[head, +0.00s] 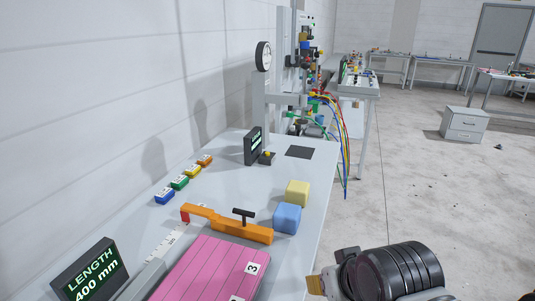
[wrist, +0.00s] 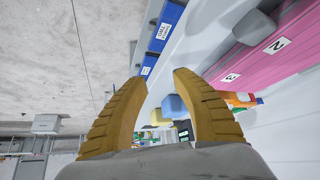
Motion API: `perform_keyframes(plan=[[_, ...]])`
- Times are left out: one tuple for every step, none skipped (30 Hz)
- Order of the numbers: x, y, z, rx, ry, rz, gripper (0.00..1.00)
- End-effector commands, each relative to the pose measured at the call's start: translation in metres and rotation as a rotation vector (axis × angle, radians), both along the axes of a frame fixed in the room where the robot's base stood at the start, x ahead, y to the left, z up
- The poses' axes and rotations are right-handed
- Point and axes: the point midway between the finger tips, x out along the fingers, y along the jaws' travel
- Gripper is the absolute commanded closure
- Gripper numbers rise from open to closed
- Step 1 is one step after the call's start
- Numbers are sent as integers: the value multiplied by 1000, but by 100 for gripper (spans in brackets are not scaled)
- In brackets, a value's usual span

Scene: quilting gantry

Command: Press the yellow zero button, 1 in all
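The yellow zero button (head: 268,153) appears as a small yellow dot on a black box at the far part of the table, beside a dark upright display (head: 254,146). My gripper (head: 314,284) is at the bottom of the head view, over the near right edge of the table and well apart from the button. In the wrist view my gripper (wrist: 160,76) has its two tan fingers spread with nothing between them. I cannot make out the button clearly in the wrist view.
A blue block (head: 287,218) and a yellow block (head: 297,193) stand near the right edge. An orange tool (head: 228,224) with a black handle lies by a pink striped board (head: 205,270). A LENGTH display (head: 90,272) reads 400 mm. Several small coloured labelled blocks line the left.

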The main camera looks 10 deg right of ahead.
Motion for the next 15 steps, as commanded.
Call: perform_keyframes(plan=[[0,0,0,0,0,0,83],[0,0,0,0,0,0,93],[0,0,0,0,0,0,100],[0,0,0,0,0,0,100],[0,0,0,0,0,0,100],[0,0,0,0,0,0,100],[0,0,0,0,0,0,100],[0,0,0,0,0,0,100],[0,0,0,0,0,0,100],[0,0,0,0,0,0,100],[0,0,0,0,0,0,100],[0,0,0,0,0,0,100],[0,0,0,0,0,0,100],[0,0,0,0,0,0,100],[0,0,0,0,0,0,100]])
